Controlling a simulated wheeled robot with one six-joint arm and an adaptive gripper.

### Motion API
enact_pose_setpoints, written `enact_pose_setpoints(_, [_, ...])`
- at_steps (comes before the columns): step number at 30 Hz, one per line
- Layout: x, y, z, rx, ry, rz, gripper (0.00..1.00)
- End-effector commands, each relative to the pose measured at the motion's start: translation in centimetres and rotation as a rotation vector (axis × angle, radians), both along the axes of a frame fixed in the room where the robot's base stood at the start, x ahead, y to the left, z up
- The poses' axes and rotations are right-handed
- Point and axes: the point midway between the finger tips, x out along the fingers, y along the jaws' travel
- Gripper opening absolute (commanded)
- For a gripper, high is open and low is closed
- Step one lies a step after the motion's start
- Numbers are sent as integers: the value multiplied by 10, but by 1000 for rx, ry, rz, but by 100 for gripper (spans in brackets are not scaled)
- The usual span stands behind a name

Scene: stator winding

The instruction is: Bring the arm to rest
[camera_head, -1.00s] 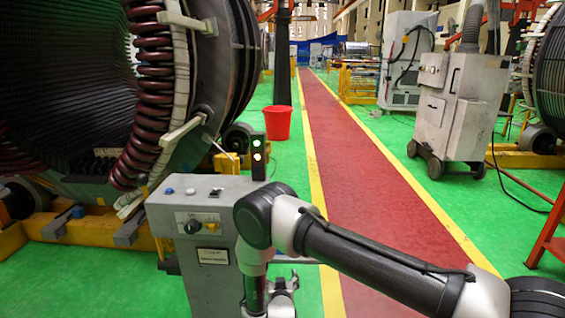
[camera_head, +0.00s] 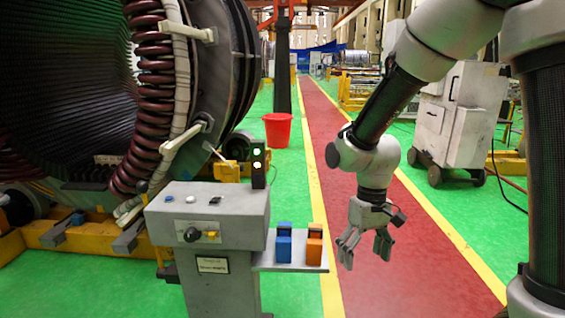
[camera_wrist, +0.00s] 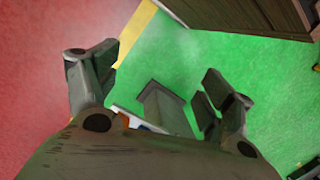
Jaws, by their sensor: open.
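My gripper (camera_head: 364,252) hangs fingers-down over the red walkway in the head view, to the right of the grey control console (camera_head: 228,285). Its fingers are spread with nothing between them. In the wrist view my gripper (camera_wrist: 155,92) also shows its two fingers wide apart, with green floor and grey console parts beyond. My arm comes down from the upper right and is bent at the elbow.
A side shelf (camera_head: 290,266) on the console bears a blue block (camera_head: 283,247) and an orange block (camera_head: 314,249). A signal light (camera_head: 258,160) shows green. The large stator (camera_head: 70,90) stands left. A red bucket (camera_head: 278,130) and a grey wheeled cabinet (camera_head: 450,125) stand farther back.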

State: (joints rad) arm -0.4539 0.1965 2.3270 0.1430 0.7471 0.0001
Motion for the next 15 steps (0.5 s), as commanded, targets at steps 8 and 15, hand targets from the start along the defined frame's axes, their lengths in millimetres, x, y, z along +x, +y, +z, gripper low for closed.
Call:
enact_pose_setpoints(8, [-68, -100, 100, -29, -102, -91, 82])
enact_pose_setpoints(15, [-106, -150, 152, -3, -352, -232, 82])
